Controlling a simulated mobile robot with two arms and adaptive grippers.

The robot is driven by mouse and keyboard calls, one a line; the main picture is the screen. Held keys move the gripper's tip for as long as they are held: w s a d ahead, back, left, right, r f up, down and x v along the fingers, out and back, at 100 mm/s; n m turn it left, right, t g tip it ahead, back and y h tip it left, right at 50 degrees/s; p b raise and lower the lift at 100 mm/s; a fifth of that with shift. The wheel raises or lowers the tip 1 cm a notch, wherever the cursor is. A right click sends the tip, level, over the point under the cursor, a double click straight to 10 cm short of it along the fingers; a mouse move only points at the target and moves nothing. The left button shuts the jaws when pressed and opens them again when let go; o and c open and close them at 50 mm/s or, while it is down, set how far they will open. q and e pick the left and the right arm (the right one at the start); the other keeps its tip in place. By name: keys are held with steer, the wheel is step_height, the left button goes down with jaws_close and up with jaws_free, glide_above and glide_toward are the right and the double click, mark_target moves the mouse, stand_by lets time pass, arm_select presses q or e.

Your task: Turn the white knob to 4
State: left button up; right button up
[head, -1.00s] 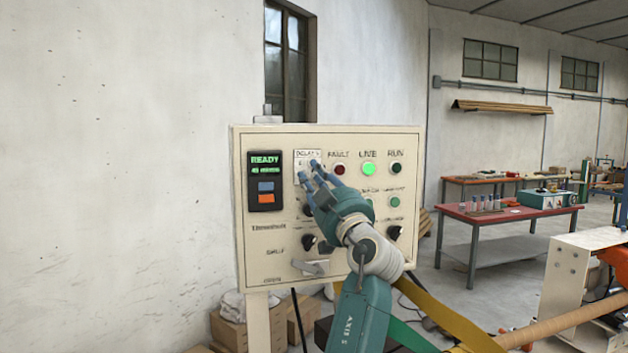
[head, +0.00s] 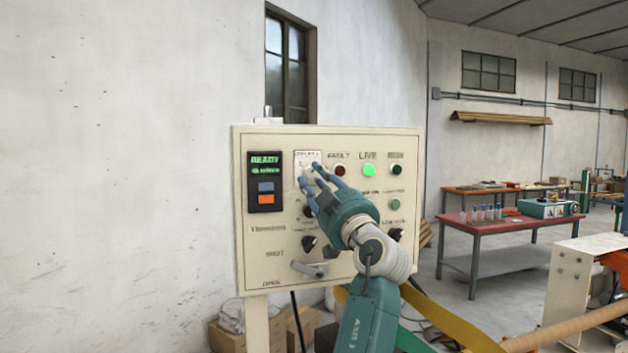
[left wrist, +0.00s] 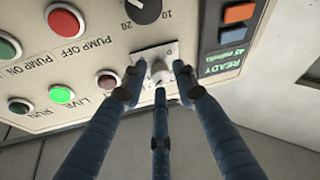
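The white knob (left wrist: 160,73) sits on a pale label plate (left wrist: 152,58) on the cream control panel (head: 262,255). In the head view the plate (head: 305,157) shows, but the fingers largely cover the knob. My left gripper (head: 318,177) is in front of the plate. In the left wrist view its three blue fingers (left wrist: 160,83) are spread around the knob, with gaps between the tips and the knob. I cannot tell how near the tips are in depth. The knob's scale is too small to read. My right gripper is not in view.
Beside the plate is a READY display (head: 266,160) with blue and orange buttons (head: 266,192). A red lamp (head: 339,170) and a lit green LIVE lamp (head: 369,170) are to its right. A black knob (head: 309,243) and a lever (head: 308,268) are lower down.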

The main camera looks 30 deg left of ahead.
arm_select(q)
steer(key=v, duration=1.1)
